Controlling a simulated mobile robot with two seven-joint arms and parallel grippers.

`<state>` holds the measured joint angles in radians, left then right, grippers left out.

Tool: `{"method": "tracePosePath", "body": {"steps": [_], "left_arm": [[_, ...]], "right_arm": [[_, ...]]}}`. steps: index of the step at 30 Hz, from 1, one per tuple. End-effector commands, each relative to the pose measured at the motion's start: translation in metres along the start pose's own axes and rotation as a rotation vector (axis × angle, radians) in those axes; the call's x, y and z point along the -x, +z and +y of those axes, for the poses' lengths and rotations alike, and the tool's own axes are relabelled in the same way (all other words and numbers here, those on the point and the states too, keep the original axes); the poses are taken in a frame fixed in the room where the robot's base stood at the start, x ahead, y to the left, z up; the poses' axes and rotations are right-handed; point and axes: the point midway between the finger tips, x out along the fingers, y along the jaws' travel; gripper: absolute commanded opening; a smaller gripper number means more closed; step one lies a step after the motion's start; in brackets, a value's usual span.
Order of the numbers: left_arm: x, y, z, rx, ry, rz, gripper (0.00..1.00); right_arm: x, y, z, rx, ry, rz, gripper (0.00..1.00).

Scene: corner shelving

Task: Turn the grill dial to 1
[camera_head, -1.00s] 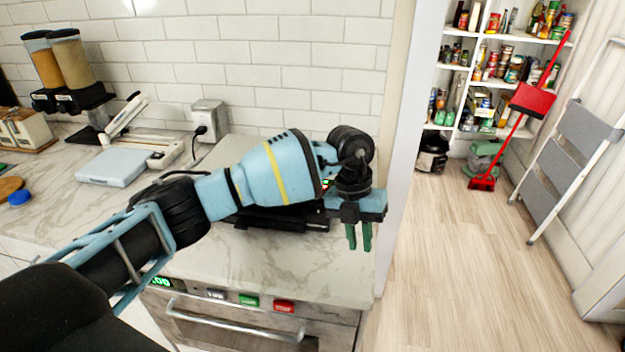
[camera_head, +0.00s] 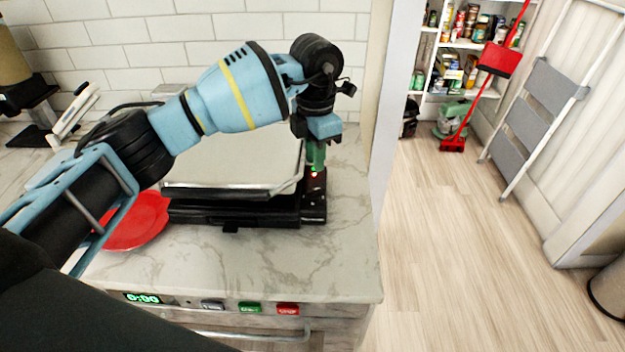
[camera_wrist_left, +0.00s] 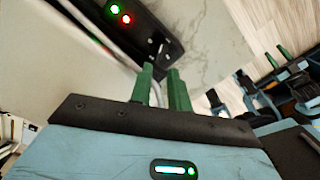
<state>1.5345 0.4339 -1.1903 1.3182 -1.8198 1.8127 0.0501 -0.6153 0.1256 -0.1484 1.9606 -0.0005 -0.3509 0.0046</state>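The grill (camera_head: 235,208) is black with a pale lid and sits on the marble counter, its lid partly behind my left arm. Its narrow black control panel (camera_head: 316,205) is on the right side, with a red light showing. In the left wrist view the panel (camera_wrist_left: 130,38) has a green and a red light and a small dark dial (camera_wrist_left: 158,46). My left gripper (camera_head: 316,158) points down over the panel. In the wrist view its green fingers (camera_wrist_left: 161,75) are apart and empty, close to the dial; contact cannot be told. My right gripper (camera_wrist_left: 278,57) appears with parted fingers at the right.
A red plate (camera_head: 138,222) lies left of the grill. The counter (camera_head: 290,262) is bare in front of the grill and ends just right of it. Oven buttons (camera_head: 250,308) are on the front below. Shelves, a red broom (camera_head: 490,75) and a stepladder (camera_head: 535,115) stand right.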

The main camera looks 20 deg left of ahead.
Motion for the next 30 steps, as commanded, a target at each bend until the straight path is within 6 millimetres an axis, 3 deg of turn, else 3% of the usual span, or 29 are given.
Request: {"method": "tracePosePath", "body": {"steps": [18, 30], "left_arm": [[-0.072, 0.000, -0.001, 0.002, -0.002, 0.000, 0.18], [-0.078, 0.000, 0.000, 0.002, 0.000, 0.000, 0.16]], "right_arm": [[0.000, -0.002, 0.001, 0.002, 0.002, 0.005, 0.36], [0.000, -0.003, 0.001, 0.003, 0.002, 0.006, 0.36]]}}
